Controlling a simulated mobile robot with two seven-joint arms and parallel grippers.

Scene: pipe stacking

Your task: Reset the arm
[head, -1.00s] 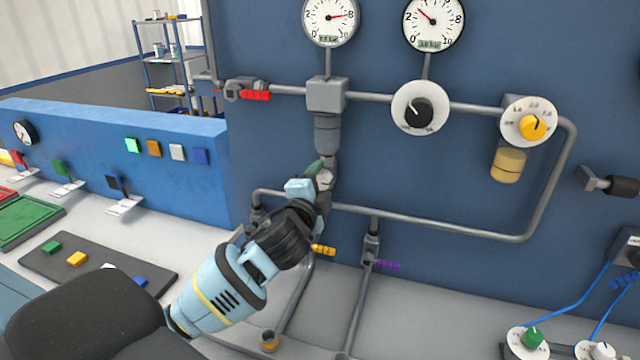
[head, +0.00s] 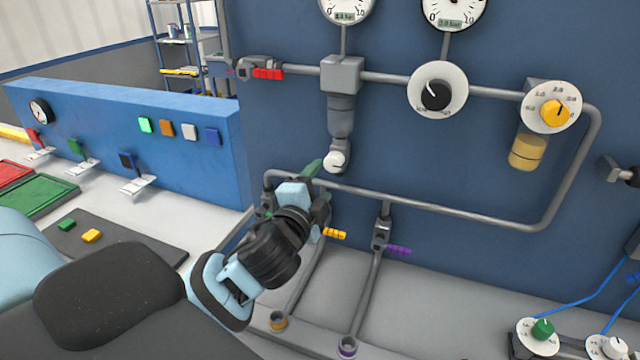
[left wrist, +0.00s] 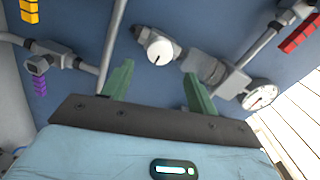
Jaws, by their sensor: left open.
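My left gripper (head: 318,180) reaches in from the lower left in the head view, in front of the blue pipe wall. In the left wrist view its two green fingers (left wrist: 158,85) stand apart with nothing between them. A white round knob (head: 335,160) under the vertical pipe fitting is just beyond the fingertips. The knob (left wrist: 160,47) also shows in the left wrist view, apart from the fingers. My right gripper is not in view.
Pipes with a yellow valve handle (head: 335,234), a purple valve handle (head: 398,251) and a red valve handle (head: 268,73) surround the gripper. A black dial (head: 436,93) and a yellow dial (head: 556,112) are on the right. A low blue wall (head: 120,110) stands left.

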